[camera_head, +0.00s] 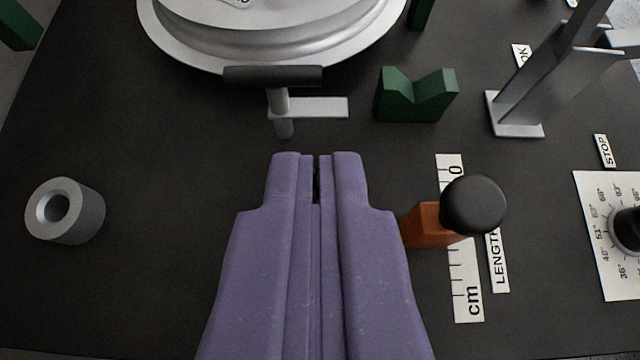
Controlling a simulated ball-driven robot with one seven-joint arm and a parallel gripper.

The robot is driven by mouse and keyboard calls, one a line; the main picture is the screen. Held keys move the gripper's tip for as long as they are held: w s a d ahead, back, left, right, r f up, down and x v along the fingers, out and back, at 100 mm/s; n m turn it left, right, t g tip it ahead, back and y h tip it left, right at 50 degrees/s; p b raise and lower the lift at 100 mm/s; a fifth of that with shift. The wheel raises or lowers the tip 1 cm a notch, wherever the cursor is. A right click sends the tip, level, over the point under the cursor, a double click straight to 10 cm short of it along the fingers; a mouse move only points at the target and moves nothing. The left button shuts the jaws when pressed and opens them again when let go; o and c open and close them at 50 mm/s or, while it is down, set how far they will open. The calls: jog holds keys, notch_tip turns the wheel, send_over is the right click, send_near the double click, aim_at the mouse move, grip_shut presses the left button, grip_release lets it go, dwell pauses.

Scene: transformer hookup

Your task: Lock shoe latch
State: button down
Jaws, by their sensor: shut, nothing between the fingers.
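My gripper (317,158) has purple fingers, shut and empty, pointing up the picture from the bottom middle. Just beyond its tips is a latch-like part with a black bar handle (272,76), a grey post (281,122) and a flat grey plate (320,107) reaching right; I take this as the shoe latch. The fingertips look apart from it, with a small gap in the picture. The handle lies across the near rim of a round silver metal base (270,45). Whether the latch is locked cannot be told.
A green V-block (412,100) stands right of the latch. An orange block (428,225) with a black knob (473,205) is close to the right finger, beside a cm scale (466,285). A grey ring (66,210) lies left. A metal bracket (518,115) stands upper right.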

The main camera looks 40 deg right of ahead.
aim_at(317, 76)
jog(key=b+x, duration=0.4)
jog(key=x, duration=0.5)
jog(key=shift+w+d+f, duration=0.15)
jog(key=shift+w+f, duration=0.05)
jog(key=shift+w, duration=0.05)
jog(key=shift+w+d, duration=0.1)
